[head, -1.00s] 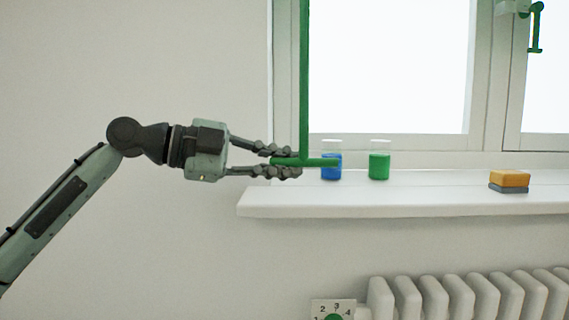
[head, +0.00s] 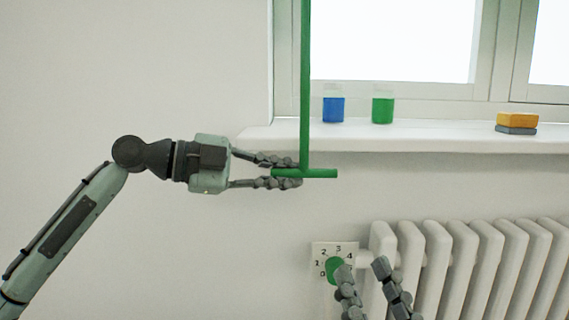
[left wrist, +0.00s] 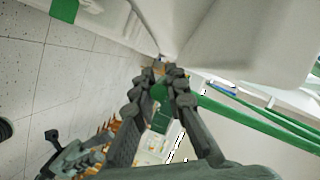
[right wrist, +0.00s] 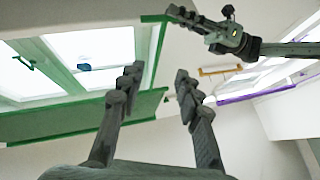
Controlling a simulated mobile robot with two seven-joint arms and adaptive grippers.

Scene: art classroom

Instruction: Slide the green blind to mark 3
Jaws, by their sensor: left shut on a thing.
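A green bar (head: 305,70) hangs down in front of the window's left side in the head view and ends in a crosswise green handle (head: 322,173) below the sill. My left gripper (head: 298,171) is shut on the handle's left part. A green bar also runs from the fingers in the left wrist view (left wrist: 240,116). A white plate (head: 321,252) with marks 0 to 4 and a green knob (head: 334,268) is on the wall below. No blind fabric is clear to me.
The white sill (head: 420,138) holds a blue jar (head: 333,109), a green jar (head: 383,110) and an orange-and-grey block (head: 517,122). A white radiator (head: 465,265) stands right of the plate. The wall at left is bare.

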